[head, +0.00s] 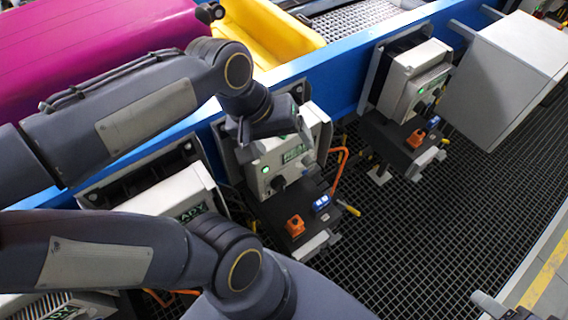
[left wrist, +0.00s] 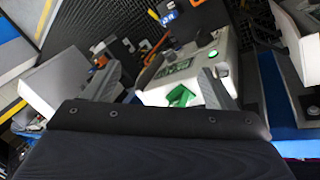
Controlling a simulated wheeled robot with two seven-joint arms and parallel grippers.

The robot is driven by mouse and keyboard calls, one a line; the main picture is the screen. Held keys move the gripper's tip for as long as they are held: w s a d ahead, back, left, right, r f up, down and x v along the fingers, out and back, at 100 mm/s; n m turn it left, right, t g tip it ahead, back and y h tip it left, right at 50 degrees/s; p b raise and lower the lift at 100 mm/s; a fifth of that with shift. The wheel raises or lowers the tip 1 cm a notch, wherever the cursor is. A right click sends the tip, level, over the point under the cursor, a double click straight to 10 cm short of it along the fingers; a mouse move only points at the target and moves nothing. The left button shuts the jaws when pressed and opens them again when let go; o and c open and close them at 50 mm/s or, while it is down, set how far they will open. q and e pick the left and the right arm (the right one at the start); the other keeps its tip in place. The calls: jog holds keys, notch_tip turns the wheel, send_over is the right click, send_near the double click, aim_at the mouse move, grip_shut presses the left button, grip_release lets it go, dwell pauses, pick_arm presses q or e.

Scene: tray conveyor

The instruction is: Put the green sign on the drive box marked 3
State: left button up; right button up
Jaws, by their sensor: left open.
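My left gripper (head: 262,128) is open in front of the upper part of the middle drive box (head: 318,122). Nothing is visibly gripped. I cannot read a 3 on any box.
Below the middle box, a black unit carries an orange part (head: 295,226) and a blue part (head: 321,203). An orange cable (head: 338,178) is beside it. A grey cabinet (head: 510,70) is at right. A blue rail (head: 335,68) runs behind. The dark grating (head: 430,230) is largely clear.

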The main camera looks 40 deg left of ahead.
pick_arm(q)
jog(key=s+d+f+m+t+h, duration=0.1)
jog(key=s+d+f+m, duration=0.2)
jog(key=m, duration=0.2)
jog(key=shift+s+d+f+t, duration=0.25)
jog(key=shift+s+d+t, duration=0.05)
dwell(0.9)
